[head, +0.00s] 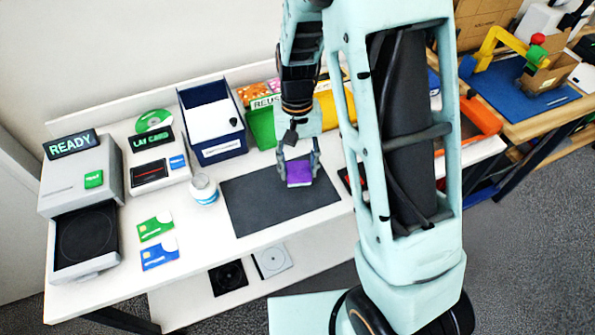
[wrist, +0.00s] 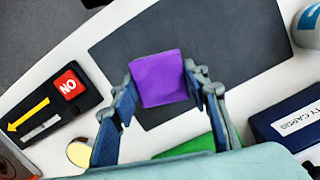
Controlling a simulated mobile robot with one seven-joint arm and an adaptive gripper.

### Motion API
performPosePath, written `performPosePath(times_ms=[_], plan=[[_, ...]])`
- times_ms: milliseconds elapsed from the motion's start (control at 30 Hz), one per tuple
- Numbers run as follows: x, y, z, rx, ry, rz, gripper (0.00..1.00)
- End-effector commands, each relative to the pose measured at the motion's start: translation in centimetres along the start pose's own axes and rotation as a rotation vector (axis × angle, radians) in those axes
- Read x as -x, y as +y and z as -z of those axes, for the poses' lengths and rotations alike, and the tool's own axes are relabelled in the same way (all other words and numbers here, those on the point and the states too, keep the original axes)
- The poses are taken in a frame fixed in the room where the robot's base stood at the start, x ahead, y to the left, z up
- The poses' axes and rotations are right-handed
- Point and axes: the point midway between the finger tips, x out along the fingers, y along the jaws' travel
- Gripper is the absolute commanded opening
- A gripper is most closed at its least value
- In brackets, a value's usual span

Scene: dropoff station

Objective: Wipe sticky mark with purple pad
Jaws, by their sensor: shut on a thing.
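The purple pad (head: 299,173) is between the fingers of my gripper (head: 299,168), over the right part of a dark grey mat (head: 248,207) on the white table. In the wrist view the purple pad (wrist: 158,78) shows as a square, with a finger against each side. My gripper (wrist: 160,82) is shut on it. The dark mat (wrist: 235,50) spreads beyond and around the pad in that view. I cannot tell whether the pad touches the mat. I see no sticky mark on the bare parts of the mat; the area under the pad is hidden.
A white bottle (head: 203,189) stands at the mat's left edge. Green and blue cards (head: 157,241) lie further left, near the READY machine (head: 85,190). A blue bin (head: 211,118) stands behind. The mat's left part is clear.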

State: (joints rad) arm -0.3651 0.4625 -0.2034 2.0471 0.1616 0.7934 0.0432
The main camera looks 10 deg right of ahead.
Motion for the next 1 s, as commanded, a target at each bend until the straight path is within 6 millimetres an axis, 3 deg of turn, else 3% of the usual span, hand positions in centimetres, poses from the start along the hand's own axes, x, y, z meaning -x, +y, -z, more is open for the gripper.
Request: performPosePath(times_ms=[500, 1000], plan=[[4.8, 0.6, -0.1, -0.002, -0.002, 0.001, 0.16], [5.1, 0.6, -0.1, -0.002, -0.002, 0.0, 0.16]])
